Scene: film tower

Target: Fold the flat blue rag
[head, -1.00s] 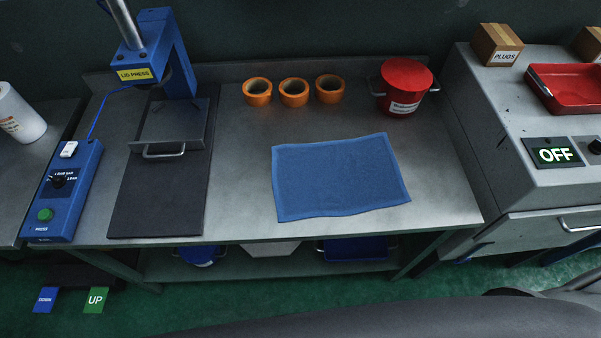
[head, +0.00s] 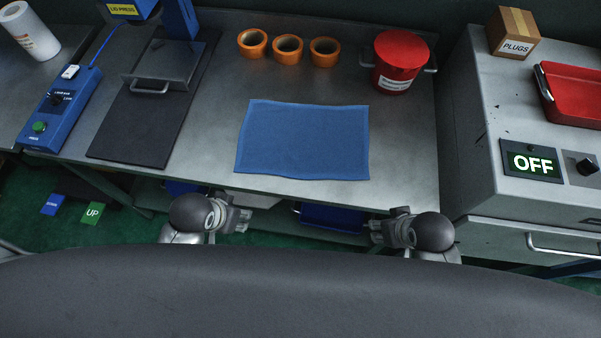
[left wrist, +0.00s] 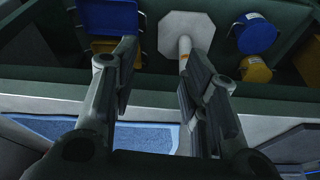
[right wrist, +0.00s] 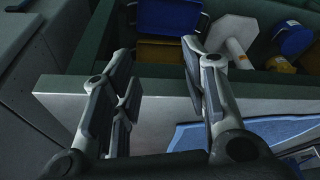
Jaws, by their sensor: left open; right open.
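The blue rag (head: 303,140) lies flat and unfolded on the metal bench, close to its front edge. Part of it shows in the left wrist view (left wrist: 150,136) and in the right wrist view (right wrist: 255,130). My left gripper (head: 244,216) is in front of the bench, below and left of the rag in the head view. Its fingers (left wrist: 155,62) stand apart with nothing between them. My right gripper (head: 374,232) is in front of the bench, below and right of the rag. Its fingers (right wrist: 160,62) are also apart and empty. Neither touches the rag.
Several things border the rag: orange rings (head: 288,48) behind it, a red lidded pot (head: 398,62) behind right, a dark mat (head: 140,125) to the left. The grey cabinet (head: 480,130) stands right of the bench. Bench top around the rag is clear.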

